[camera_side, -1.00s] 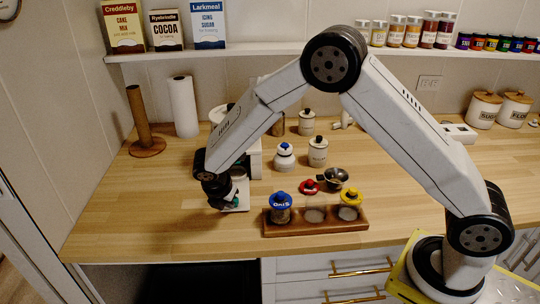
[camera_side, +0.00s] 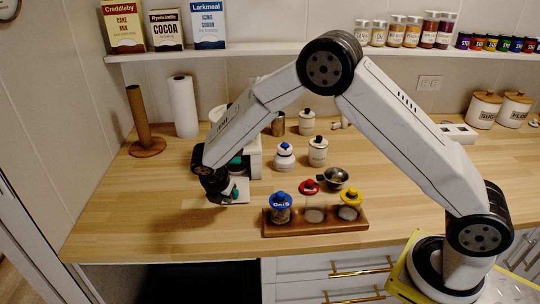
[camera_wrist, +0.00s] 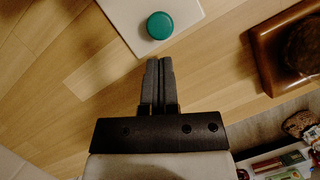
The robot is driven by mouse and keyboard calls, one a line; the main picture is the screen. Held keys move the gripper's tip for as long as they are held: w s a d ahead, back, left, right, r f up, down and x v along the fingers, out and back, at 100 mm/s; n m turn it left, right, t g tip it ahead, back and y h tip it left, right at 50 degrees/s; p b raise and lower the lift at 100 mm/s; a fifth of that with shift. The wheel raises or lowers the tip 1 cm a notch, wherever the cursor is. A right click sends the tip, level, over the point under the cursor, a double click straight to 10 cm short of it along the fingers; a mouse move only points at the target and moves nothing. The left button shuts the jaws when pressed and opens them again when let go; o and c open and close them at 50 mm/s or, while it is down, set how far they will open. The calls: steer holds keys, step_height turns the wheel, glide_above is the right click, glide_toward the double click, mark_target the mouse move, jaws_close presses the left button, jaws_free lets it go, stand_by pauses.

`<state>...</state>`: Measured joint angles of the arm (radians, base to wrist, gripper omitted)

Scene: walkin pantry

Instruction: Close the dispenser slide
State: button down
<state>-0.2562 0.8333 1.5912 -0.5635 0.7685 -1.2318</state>
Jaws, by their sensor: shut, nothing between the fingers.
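The dispenser (camera_side: 254,158) is a white body at the left-middle of the counter, partly hidden behind my arm. A flat white plate (camera_side: 241,187), apparently its slide, sticks out toward the front. A round teal knob (camera_wrist: 160,25) stands on this plate in the wrist view, near the plate's front corner. My gripper (camera_wrist: 160,62) is shut and empty, its fingertips a short way from the knob and just off the plate's edge in that view. In the side view my gripper (camera_side: 222,195) is low beside the plate; contact cannot be told there.
A wooden rack (camera_side: 320,226) with jars stands right of the plate; a blue-lidded jar (camera_side: 281,207) is nearest. A paper towel roll (camera_side: 184,106) stands back left. The front-left counter is clear.

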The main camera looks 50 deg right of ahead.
steer(key=a, duration=0.2)
steer(key=shift+s+a, duration=0.3)
steer(key=shift+s, duration=0.1)
steer(key=v, duration=1)
steer(key=shift+d, duration=0.15)
steer(key=s+d+m+y, duration=0.2)
steer(key=s+d+m, duration=0.4)
steer(key=s+m, duration=0.4)
steer(key=s+d+m+t+y, duration=0.1)
steer(key=s+d+m+y, duration=0.1)
steer(key=s+d+m, duration=0.4)
steer(key=s+m, duration=0.4)
steer(key=m, duration=0.1)
steer(key=shift+s+d+f+m, duration=0.2)
steer(key=shift+s+f+m, duration=0.05)
steer(key=shift+f+m, duration=0.15)
